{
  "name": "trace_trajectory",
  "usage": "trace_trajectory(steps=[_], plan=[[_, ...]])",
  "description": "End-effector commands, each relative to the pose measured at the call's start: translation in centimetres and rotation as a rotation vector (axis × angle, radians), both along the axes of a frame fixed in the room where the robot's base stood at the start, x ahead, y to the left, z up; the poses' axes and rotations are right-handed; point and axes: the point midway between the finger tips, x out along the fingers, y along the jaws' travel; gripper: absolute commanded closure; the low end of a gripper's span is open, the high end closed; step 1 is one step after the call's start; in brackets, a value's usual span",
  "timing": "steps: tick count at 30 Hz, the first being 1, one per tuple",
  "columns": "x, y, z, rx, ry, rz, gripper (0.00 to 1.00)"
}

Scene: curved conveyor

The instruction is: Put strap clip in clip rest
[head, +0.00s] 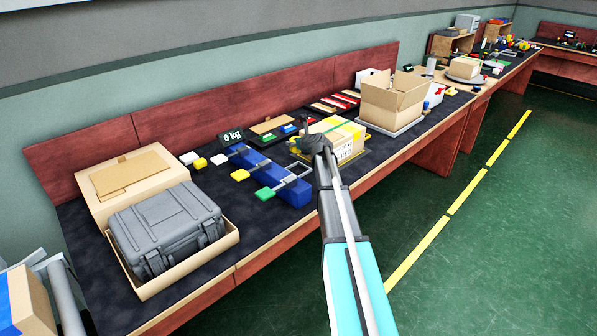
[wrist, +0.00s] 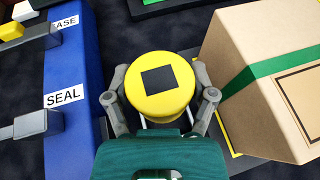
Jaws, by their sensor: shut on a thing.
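In the wrist view a round yellow piece with a black square on top, which looks like the strap clip (wrist: 160,102), sits between the two grey fingers of my gripper (wrist: 160,108). The fingers are shut on its sides. What lies under it is hidden, so I cannot tell whether it touches anything. In the head view my gripper (head: 316,146) is at the left side of the strapped carton (head: 346,148) and hides the clip. I cannot pick out the clip rest for certain in either view.
The strapped carton (wrist: 262,75) is close on the right in the wrist view. A blue block (wrist: 72,88) marked SEAL, with levers, is on the left. In the head view a grey case (head: 165,230), an open carton (head: 392,98) and a 0 kg display (head: 231,137) stand on the bench.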

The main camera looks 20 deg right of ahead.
Motion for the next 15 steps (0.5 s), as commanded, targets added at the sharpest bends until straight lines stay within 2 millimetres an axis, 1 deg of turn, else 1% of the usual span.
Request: trace_trajectory(steps=[1, 5, 9, 12, 15], plan=[[-1.1, -0.1, 0.4, 0.001, 0.0, -0.001, 0.85], [-4.2, -0.6, 1.1, 0.001, 0.002, 0.001, 0.85], [-8.2, -1.4, 2.0, 0.001, 0.002, 0.001, 0.85], [-10.8, -1.8, 2.6, 0.0, 0.001, 0.001, 0.85], [-12.6, -2.0, 3.0, 0.002, 0.0, 0.003, 0.85]])
